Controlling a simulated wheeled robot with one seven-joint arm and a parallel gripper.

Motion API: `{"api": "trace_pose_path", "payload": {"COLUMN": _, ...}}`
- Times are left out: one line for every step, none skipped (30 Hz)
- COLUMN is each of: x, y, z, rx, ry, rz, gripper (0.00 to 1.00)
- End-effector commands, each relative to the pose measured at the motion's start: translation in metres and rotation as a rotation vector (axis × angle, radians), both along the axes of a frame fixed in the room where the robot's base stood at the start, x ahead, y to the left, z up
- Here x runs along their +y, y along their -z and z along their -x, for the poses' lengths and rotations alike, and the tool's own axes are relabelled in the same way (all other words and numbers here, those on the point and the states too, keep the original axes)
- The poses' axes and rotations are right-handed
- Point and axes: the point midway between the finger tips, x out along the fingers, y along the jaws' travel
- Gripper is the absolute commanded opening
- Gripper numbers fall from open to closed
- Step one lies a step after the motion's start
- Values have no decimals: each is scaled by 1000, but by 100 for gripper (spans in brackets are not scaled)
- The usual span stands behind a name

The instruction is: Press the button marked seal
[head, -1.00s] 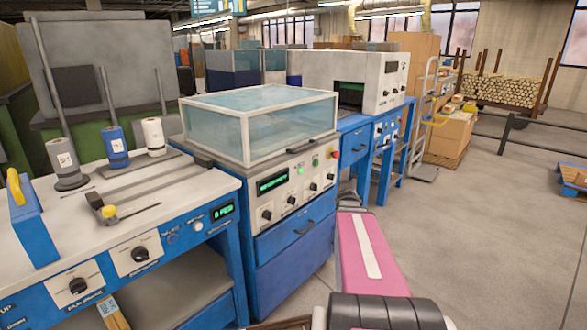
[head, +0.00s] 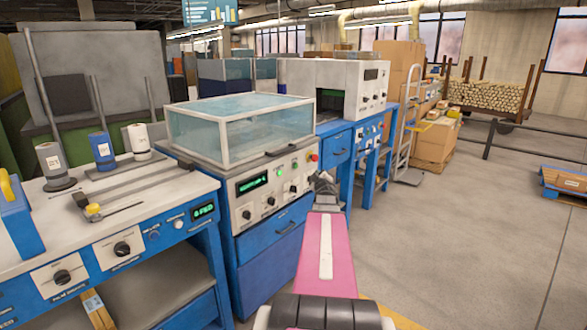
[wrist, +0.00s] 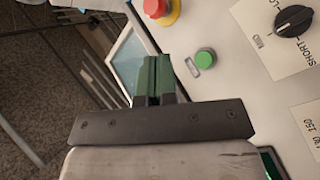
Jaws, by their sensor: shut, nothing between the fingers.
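A green button (wrist: 205,59) sits on the pale panel in the wrist view, with a small label beside it too blurred to read, so I cannot confirm it says seal. The panel (head: 251,206) is the sloping front of the machine with the clear-lidded box in the head view. My gripper (wrist: 154,66) is shut and empty. Its fingertips appear left of the green button in the wrist view, with a gap between them in the picture. In the head view my gripper (head: 325,184) is beside the panel's right end.
A red stop button (wrist: 157,7) on a yellow base and a black knob (wrist: 294,20) flank the green button. The clear-lidded box (head: 241,130) stands above the panel. A blue-framed bench (head: 210,186) is at left. Open floor (head: 460,230) lies to the right.

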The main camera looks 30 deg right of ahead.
Motion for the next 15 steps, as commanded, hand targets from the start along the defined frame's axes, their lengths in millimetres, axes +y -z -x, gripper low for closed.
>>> {"api": "trace_pose_path", "payload": {"x": 0, "y": 0, "z": 0, "rx": 0, "ry": 0, "rz": 0, "gripper": 0}}
{"api": "trace_pose_path", "payload": {"x": 0, "y": 0, "z": 0, "rx": 0, "ry": 1, "rz": -1, "gripper": 0}}
{"api": "trace_pose_path", "payload": {"x": 0, "y": 0, "z": -1, "rx": 0, "ry": 1, "rz": -1, "gripper": 0}}
{"api": "trace_pose_path", "payload": {"x": 1, "y": 0, "z": -2, "rx": 0, "ry": 1, "rz": -1, "gripper": 0}}
{"api": "trace_pose_path", "payload": {"x": 1, "y": 0, "z": -3, "rx": 0, "ry": 1, "rz": -1, "gripper": 0}}
{"api": "trace_pose_path", "payload": {"x": 2, "y": 0, "z": -5, "rx": 0, "ry": 1, "rz": -1, "gripper": 0}}
{"api": "trace_pose_path", "payload": {"x": 2, "y": 0, "z": -7, "rx": 0, "ry": 1, "rz": -1, "gripper": 0}}
{"api": "trace_pose_path", "payload": {"x": 3, "y": 0, "z": -10, "rx": 0, "ry": 1, "rz": -1, "gripper": 0}}
{"api": "trace_pose_path", "payload": {"x": 5, "y": 1, "z": -13, "rx": 1, "ry": 0, "rz": -1, "gripper": 0}}
{"api": "trace_pose_path", "payload": {"x": 6, "y": 1, "z": -17, "rx": 1, "ry": 0, "rz": -2, "gripper": 0}}
{"api": "trace_pose_path", "payload": {"x": 7, "y": 1, "z": -20, "rx": 0, "ry": -1, "rz": -2, "gripper": 0}}
{"api": "trace_pose_path", "payload": {"x": 9, "y": 1, "z": -25, "rx": 1, "ry": -1, "rz": -2, "gripper": 0}}
{"api": "trace_pose_path", "payload": {"x": 11, "y": 1, "z": -28, "rx": 0, "ry": -1, "rz": -2, "gripper": 0}}
{"api": "trace_pose_path", "payload": {"x": 12, "y": 1, "z": -32, "rx": 0, "ry": -1, "rz": -2, "gripper": 0}}
{"api": "trace_pose_path", "payload": {"x": 14, "y": 1, "z": -37, "rx": 0, "ry": -1, "rz": -2, "gripper": 0}}
